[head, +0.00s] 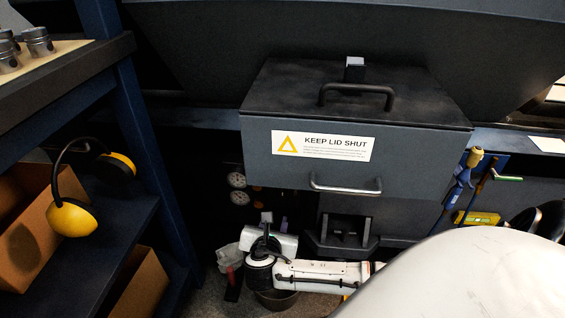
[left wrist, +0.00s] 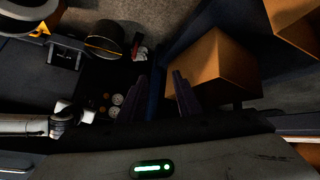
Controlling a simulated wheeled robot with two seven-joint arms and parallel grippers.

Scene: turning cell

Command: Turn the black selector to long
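I cannot make out the black selector or its marks in either view. A dark panel with pale round gauges (head: 237,180) sits in shadow below and left of the lidded box; the gauges also show in the left wrist view (left wrist: 117,99). My right gripper (head: 275,222) is low in the head view, below and right of the gauges, small and partly hidden by its own wrist; its finger gap is unclear. My left gripper (left wrist: 161,92) shows two dark fingers set apart with nothing between them. It is not seen in the head view.
A grey box (head: 255,160) labelled "KEEP LID SHUT" overhangs the area. A blue shelf rack (head: 150,140) with ear defenders (head: 72,218) and cardboard boxes (head: 20,225) stands at left. A round container (head: 277,300) is on the floor. Tools hang at right (head: 465,175).

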